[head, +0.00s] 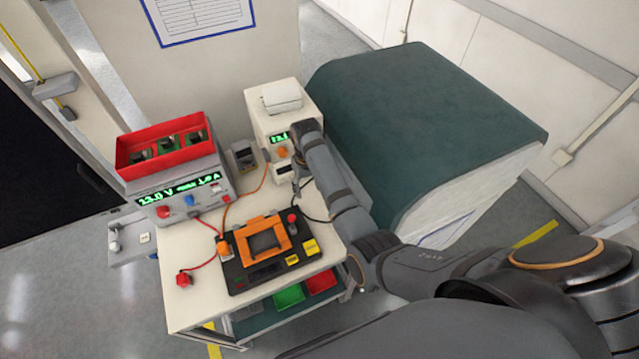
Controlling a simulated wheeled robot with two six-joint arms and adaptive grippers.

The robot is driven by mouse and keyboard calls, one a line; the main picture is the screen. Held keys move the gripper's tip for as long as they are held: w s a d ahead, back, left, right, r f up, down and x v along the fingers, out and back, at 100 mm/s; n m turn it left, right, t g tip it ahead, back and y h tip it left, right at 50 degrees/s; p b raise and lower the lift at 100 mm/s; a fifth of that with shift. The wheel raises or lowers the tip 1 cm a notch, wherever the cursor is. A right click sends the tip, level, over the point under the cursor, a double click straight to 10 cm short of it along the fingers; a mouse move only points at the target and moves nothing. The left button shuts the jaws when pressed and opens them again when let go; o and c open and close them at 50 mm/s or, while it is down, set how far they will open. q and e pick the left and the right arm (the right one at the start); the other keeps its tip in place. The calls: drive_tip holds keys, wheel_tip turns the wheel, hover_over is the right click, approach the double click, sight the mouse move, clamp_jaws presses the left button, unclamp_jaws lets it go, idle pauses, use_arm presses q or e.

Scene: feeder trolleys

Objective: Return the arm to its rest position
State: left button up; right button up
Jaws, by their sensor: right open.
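My right arm (345,205) comes in from the lower right and reaches over the right edge of a white trolley top (200,302). My right gripper (298,182) is at the arm's far end, small and dark, by the front of a white instrument (262,125) with a green display. The gripper is open, and I see nothing held in it. Whether it touches the instrument or the cable beside it, I cannot tell. My left gripper is not in view.
A black and orange test fixture (238,272) lies in front of the arm. A power supply (180,195) with a red bin (165,158) on top stands at left. Cables cross the trolley top. A large green-covered block (420,125) stands right of the arm. Green (289,295) and red (320,282) bins sit below.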

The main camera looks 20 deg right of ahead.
drive_tip(key=shift+a, duration=0.3)
drive_tip(key=shift+d, duration=0.1)
